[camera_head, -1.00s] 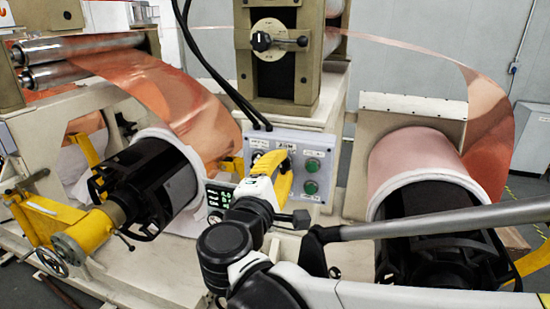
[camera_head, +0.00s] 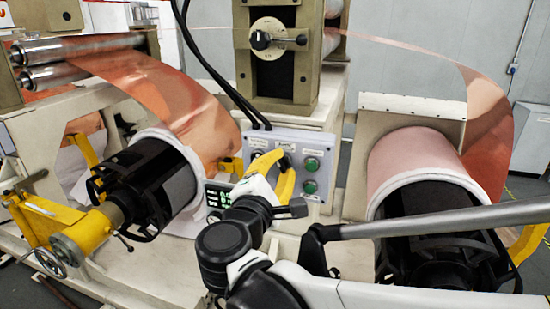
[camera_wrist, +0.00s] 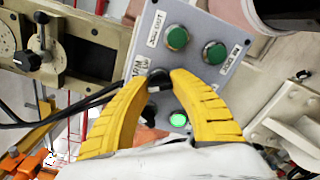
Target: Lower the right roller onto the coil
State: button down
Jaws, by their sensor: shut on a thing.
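My gripper (camera_head: 281,162) has yellow fingers and is at the grey control panel (camera_head: 318,148), between the two coils. In the wrist view, my gripper (camera_wrist: 160,79) is shut on a black selector knob (camera_wrist: 158,77), one finger on each side. The right coil (camera_head: 412,158) is pale pink, with copper foil (camera_head: 490,105) rising from its far side. It sits on a black core (camera_head: 440,245), partly behind my arm. I cannot make out a separate roller on this coil. The panel's lower part is partly covered by my gripper.
Green buttons (camera_wrist: 177,37) sit beside the knob, and one lower green button (camera_wrist: 179,120) is lit. A dial (camera_head: 262,40) is on the machine above. The left coil (camera_head: 165,175) has a black core and yellow arm (camera_head: 85,235). Black cables (camera_head: 225,85) hang near the panel.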

jog(key=c, duration=1.1)
grip_release()
jog(key=v, duration=1.2)
